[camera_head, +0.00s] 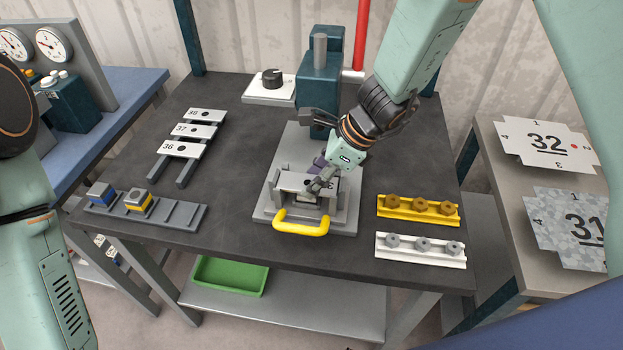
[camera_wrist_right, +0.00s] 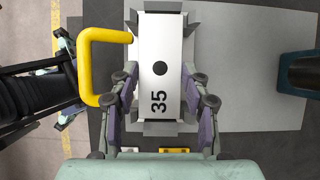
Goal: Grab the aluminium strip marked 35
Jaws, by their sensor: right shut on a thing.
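The aluminium strip marked 35 (camera_wrist_right: 160,40) is a pale plate with a dark round hole, its number clear in the right wrist view. In the head view the strip (camera_head: 291,181) lies in the grey fixture (camera_head: 262,211) of the bender, partly hidden by my gripper. My right gripper (camera_head: 319,182) reaches down over the fixture. In the wrist view its purple-padded fingers (camera_wrist_right: 160,90) are shut on the strip's two long sides. My left gripper is out of view; only parts of my left arm show.
A yellow handle (camera_head: 301,224) stands at the fixture's front. Strips marked 36 (camera_head: 184,150), 37 and 38 lie on a rack at left. A yellow rail (camera_head: 418,208) and white rail (camera_head: 420,251) with knobs sit right. A teal column (camera_head: 320,90) rises behind.

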